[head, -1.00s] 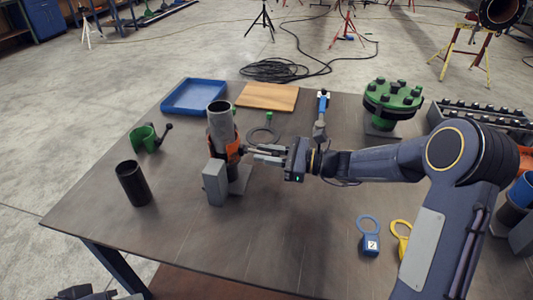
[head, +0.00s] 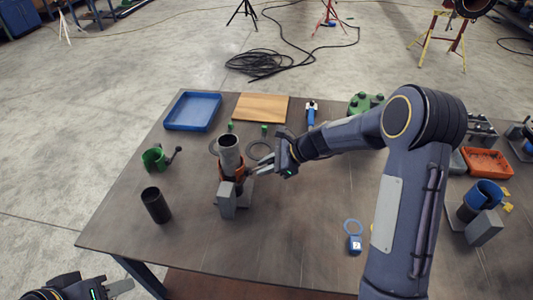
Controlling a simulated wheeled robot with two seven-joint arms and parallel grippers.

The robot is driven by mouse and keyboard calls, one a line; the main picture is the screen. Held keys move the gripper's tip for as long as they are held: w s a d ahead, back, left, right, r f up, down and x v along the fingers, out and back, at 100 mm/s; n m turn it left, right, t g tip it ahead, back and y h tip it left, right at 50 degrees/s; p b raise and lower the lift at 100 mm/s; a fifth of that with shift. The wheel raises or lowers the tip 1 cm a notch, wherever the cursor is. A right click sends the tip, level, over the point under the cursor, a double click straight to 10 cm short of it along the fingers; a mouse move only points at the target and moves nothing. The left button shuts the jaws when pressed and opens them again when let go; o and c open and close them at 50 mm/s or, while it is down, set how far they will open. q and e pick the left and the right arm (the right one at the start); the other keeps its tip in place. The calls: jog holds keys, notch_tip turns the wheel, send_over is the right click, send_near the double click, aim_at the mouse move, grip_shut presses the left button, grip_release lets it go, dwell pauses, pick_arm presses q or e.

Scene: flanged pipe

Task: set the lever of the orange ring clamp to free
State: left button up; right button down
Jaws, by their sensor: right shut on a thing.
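The orange ring clamp (head: 239,172) sits around an upright grey pipe (head: 229,149), which stands in a grey block holder (head: 227,200). My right gripper (head: 250,172) reaches in from the right and is shut at the clamp's right side, on what looks like its lever. The lever is too small and too covered by the fingers to read its setting. My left gripper (head: 120,288) is at the bottom left corner, away from the clamp and partly out of frame; its opening is unclear.
A black cylinder (head: 155,205) and a green clamp (head: 155,158) stand left of the pipe. A blue tray (head: 193,111) and a wooden board (head: 262,107) lie behind. A blue tag (head: 355,243) lies at the front right. The front middle of the table is clear.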

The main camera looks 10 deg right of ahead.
pick_arm(q)
jog(key=shift+r+p, duration=1.65)
jog(key=shift+r, duration=0.7)
pick_arm(e)
jog(key=shift+w+a+r+g+h, duration=0.1)
jog(key=shift+a+r+g+h, duration=0.15)
jog(key=shift+h, duration=0.35)
jog(key=shift+w+a+r+g+h, duration=0.1)
jog(key=shift+a+r+g+h, duration=0.15)
jog(key=shift+h, duration=0.35)
jog(key=c, duration=1.3)
grip_release()
jog(key=shift+d, duration=0.1)
pick_arm(q)
jog(key=shift+f+b, duration=0.65)
pick_arm(e)
jog(key=v, duration=0.7)
jog(key=shift+d+r, duration=0.15)
jog(key=shift+r, duration=0.15)
jog(key=shift+s, duration=0.15)
